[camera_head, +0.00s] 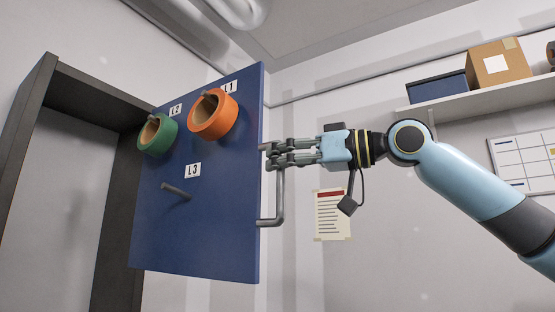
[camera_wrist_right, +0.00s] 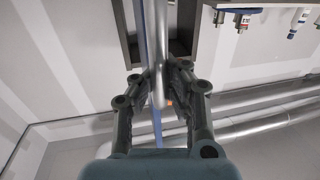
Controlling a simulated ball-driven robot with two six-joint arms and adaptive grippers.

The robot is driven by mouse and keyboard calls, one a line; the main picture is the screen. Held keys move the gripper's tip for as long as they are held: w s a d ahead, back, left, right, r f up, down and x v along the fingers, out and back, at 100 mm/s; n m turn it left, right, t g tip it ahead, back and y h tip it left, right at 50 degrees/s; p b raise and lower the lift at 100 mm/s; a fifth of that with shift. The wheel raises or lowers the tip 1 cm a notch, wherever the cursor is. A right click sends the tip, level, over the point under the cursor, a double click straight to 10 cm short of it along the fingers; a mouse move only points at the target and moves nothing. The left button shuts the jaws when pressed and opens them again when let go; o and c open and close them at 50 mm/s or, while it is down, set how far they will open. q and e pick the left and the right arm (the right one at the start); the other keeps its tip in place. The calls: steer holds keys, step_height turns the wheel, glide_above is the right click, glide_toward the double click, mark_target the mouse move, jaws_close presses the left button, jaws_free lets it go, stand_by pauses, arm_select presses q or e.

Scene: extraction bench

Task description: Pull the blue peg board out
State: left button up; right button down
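The blue peg board (camera_head: 225,235) stands upright in the middle of the head view, beside a dark frame. It has pegs labelled L1, L2 and L3. An orange ring (camera_head: 213,118) hangs at L1 and a green ring (camera_head: 157,136) at L2; the L3 peg (camera_head: 176,191) is bare. A grey bar handle (camera_head: 280,195) is on the board's right edge. My right gripper (camera_head: 272,154) is at the handle's upper end, its fingers closed around the bar. In the right wrist view the handle (camera_wrist_right: 158,88) lies between both fingers. My left gripper is out of view.
A dark frame (camera_head: 120,215) with a grey inside stands left of the board. A shelf (camera_head: 470,101) at upper right holds a cardboard box (camera_head: 497,63) and a blue bin (camera_head: 437,90). A notice (camera_head: 331,214) hangs on the wall. Pipes run overhead.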

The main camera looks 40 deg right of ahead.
steer(key=c, duration=1.6)
jaws_free()
steer(key=shift+s+d, duration=0.25)
steer(key=shift+s, duration=0.15)
steer(key=shift+o, duration=0.9)
steer(key=shift+s+d, duration=0.15)
steer(key=shift+s, duration=0.05)
steer(key=shift+o, duration=0.7)
steer(key=r, duration=1)
steer(key=shift+w+a, duration=0.25)
steer(key=shift+w, duration=0.1)
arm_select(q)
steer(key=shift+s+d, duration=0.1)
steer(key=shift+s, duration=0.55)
